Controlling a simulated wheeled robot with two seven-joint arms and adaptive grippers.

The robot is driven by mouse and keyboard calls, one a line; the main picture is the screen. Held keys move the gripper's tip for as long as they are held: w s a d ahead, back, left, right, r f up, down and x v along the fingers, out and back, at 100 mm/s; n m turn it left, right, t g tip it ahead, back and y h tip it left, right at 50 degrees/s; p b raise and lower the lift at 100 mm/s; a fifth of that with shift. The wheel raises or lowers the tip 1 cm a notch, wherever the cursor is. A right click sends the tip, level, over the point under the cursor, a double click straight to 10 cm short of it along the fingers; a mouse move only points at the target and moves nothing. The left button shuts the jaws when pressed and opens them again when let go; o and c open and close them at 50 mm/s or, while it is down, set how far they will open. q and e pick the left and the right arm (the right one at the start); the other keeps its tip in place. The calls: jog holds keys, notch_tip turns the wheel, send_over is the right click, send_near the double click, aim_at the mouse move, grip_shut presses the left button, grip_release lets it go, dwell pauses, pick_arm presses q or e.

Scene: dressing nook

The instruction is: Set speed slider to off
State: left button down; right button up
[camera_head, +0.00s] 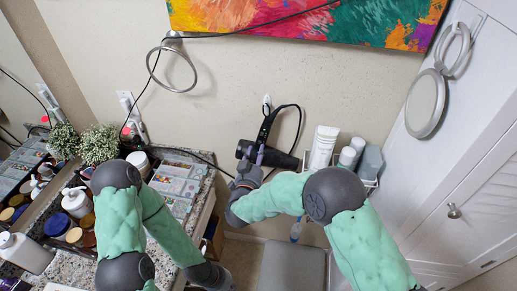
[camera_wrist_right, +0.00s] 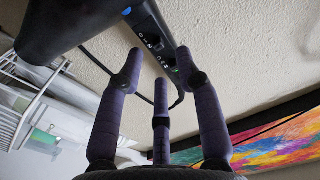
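A black hair dryer (camera_head: 270,155) hangs on the wall, barrel lying sideways and handle up. In the right wrist view its dark barrel (camera_wrist_right: 70,25) is at the upper left. Its handle (camera_wrist_right: 148,30) bears two dark switches with small white marks; which one is the speed slider (camera_wrist_right: 163,58), and its setting, I cannot read. My right gripper (camera_head: 245,178) is by the barrel's left end. In the wrist view its purple fingers (camera_wrist_right: 159,75) are spread with nothing between them, tips close to the handle; contact is unclear. My left gripper (camera_head: 220,280) is low, its fingers not clear.
A wall rack (camera_head: 370,183) with white bottles (camera_head: 323,147) is right of the dryer. A black cord loops along the wall. A granite counter (camera_head: 200,190) with several jars and a plant (camera_head: 98,143) is at left. A white cabinet (camera_head: 455,170) stands at right.

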aim_at(260, 143)
jog(key=shift+x, duration=1.8)
grip_shut()
jog(key=shift+b, duration=0.3)
